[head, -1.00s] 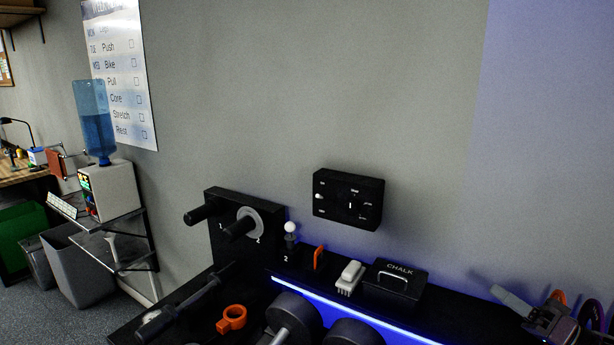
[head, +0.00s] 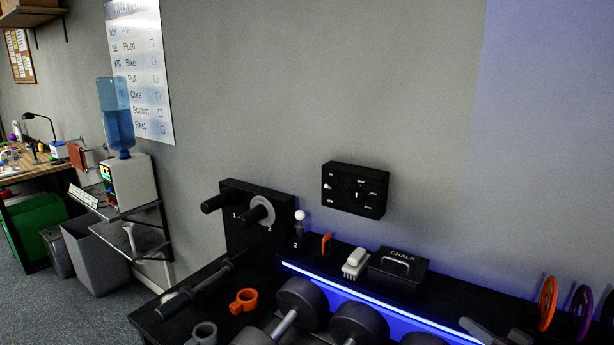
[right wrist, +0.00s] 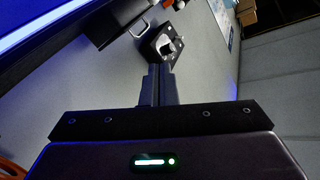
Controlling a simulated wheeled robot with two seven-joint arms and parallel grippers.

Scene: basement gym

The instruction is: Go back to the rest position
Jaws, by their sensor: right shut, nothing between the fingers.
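My right gripper (head: 484,331) shows only in part at the bottom right of the head view, low by the front of the black rack shelf. In the right wrist view its two dark fingers (right wrist: 156,84) lie together, shut, with nothing between them. My left gripper is in neither view.
The black shelf holds a chalk box (head: 397,268), a white brush (head: 356,262), an orange clip (head: 326,243) and orange and purple discs (head: 547,303). Dumbbells (head: 301,301) and an orange collar (head: 243,300) lie in front. A black switch box (head: 355,190) hangs on the wall.

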